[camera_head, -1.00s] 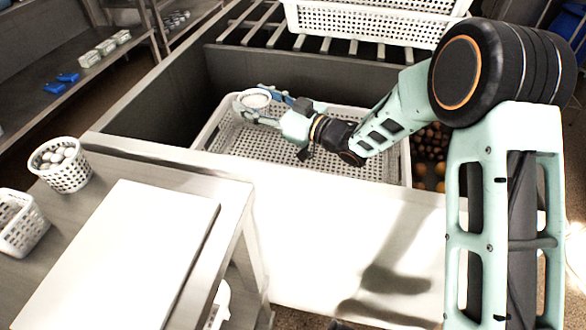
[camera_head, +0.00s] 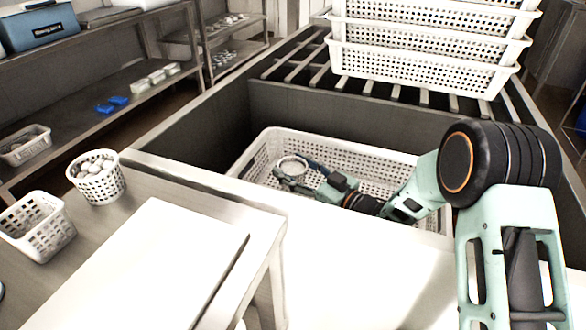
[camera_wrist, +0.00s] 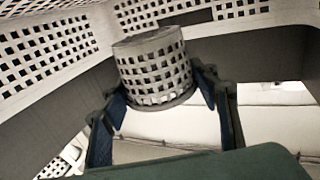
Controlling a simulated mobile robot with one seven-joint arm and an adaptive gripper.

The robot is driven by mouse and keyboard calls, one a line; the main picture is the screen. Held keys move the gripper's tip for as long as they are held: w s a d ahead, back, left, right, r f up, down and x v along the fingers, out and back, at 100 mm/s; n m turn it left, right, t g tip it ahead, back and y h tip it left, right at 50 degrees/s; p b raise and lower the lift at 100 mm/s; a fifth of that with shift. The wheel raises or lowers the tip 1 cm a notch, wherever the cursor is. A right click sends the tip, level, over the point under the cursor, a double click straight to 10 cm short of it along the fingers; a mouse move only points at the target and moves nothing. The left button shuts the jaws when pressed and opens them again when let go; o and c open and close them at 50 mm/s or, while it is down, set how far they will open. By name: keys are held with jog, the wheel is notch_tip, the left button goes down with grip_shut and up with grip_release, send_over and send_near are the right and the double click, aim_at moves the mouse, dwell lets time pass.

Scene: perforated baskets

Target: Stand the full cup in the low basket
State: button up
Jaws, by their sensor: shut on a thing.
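A white perforated cup (camera_head: 292,161) is held between the fingers of my gripper (camera_head: 294,172), inside the outline of the low basket. Its rim faces up; its contents are too small to make out now. In the wrist view the cup (camera_wrist: 154,68) sits between the blue finger pads, and its perforated side shows. The low basket (camera_head: 350,149) is a wide white perforated tray set down in a dark-walled trough. I cannot tell whether the cup's bottom touches the basket floor. My gripper is shut on the cup.
A stack of white baskets (camera_head: 425,60) stands on slats behind the trough. On the left bench are another perforated cup (camera_head: 98,187) with white round things, a small basket (camera_head: 40,228) and a white board (camera_head: 150,270). Much of the low basket's visible floor is clear.

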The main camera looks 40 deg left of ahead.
jog(key=shift+f+b, duration=0.6)
jog(key=shift+f, duration=0.05)
jog(key=o, duration=0.8)
jog(key=shift+o, duration=0.2)
jog(key=shift+r, duration=0.15)
jog(key=shift+r+p, duration=0.3)
jog(key=shift+p, duration=0.15)
jog(key=d, duration=0.2)
jog(key=d+p, duration=0.1)
jog(key=d, duration=0.2)
jog(key=d+p, duration=0.1)
jog(key=d, duration=0.1)
jog(key=shift+s+d+r, duration=0.2)
jog(key=shift+s+d, duration=0.05)
jog(key=shift+s, duration=0.05)
jog(key=shift+w, duration=0.1)
